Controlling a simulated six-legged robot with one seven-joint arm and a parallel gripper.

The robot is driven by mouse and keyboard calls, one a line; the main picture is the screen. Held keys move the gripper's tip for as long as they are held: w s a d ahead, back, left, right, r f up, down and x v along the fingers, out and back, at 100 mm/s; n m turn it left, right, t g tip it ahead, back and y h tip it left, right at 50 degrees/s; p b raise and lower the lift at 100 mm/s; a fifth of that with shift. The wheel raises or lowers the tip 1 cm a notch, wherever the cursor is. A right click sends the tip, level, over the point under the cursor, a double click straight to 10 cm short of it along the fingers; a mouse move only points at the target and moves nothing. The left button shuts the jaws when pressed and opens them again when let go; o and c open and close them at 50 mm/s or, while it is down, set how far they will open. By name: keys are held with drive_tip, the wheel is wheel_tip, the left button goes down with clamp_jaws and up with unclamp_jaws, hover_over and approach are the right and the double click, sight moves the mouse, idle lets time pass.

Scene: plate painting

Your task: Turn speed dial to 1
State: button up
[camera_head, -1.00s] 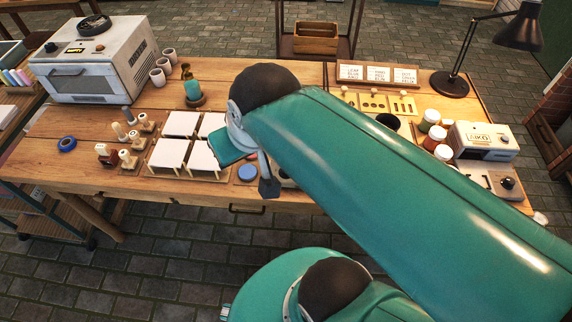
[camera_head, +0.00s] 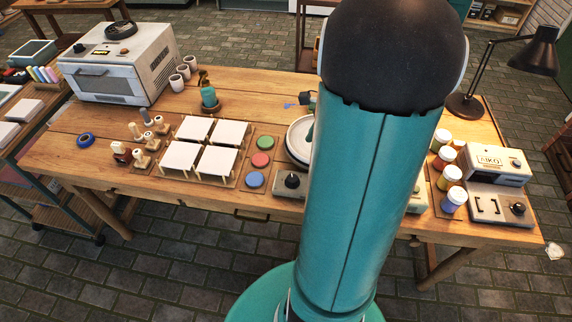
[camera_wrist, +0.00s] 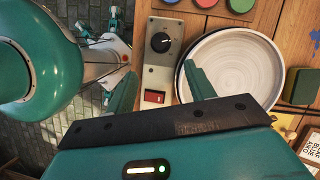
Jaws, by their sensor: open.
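The speed dial (camera_wrist: 161,42) is a round black knob with a white mark, on a grey control panel (camera_wrist: 158,72) left of the plate in the wrist view. The numbers around it are too small to read. It also shows in the head view (camera_head: 291,181) at the table's front edge. A red switch (camera_wrist: 154,97) sits below the dial. A white plate (camera_wrist: 235,75) lies on the wheel. My gripper (camera_wrist: 160,88) is open and empty, its fingers either side of the panel in the picture, apart from the dial. In the head view my arm hides the gripper.
Colored discs (camera_head: 264,143) and white square tiles (camera_head: 195,130) lie left of the dial. A green sponge (camera_wrist: 301,86) lies right of the plate. Paint jars (camera_head: 447,179) and a small white machine (camera_head: 497,165) stand at the right. The table's front edge is close to the dial.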

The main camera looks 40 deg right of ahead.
sight(293, 177)
drive_tip(key=x, duration=1.3)
drive_tip(key=shift+a+f, duration=0.1)
drive_tip(key=shift+f, duration=0.25)
drive_tip(key=c, duration=1)
drive_tip(key=shift+w, duration=0.1)
drive_tip(key=n+g, duration=0.1)
drive_tip(key=n, duration=0.1)
drive_tip(key=n+g, duration=0.1)
drive_tip(key=n, duration=0.2)
drive_tip(key=shift+w+n+y, duration=0.15)
drive_tip(key=shift+n+y, duration=0.15)
drive_tip(key=shift+y, duration=0.1)
drive_tip(key=n+g, duration=0.1)
drive_tip(key=n, duration=0.2)
drive_tip(key=n+g, duration=0.1)
drive_tip(key=n, duration=0.2)
drive_tip(key=shift+w, duration=0.15)
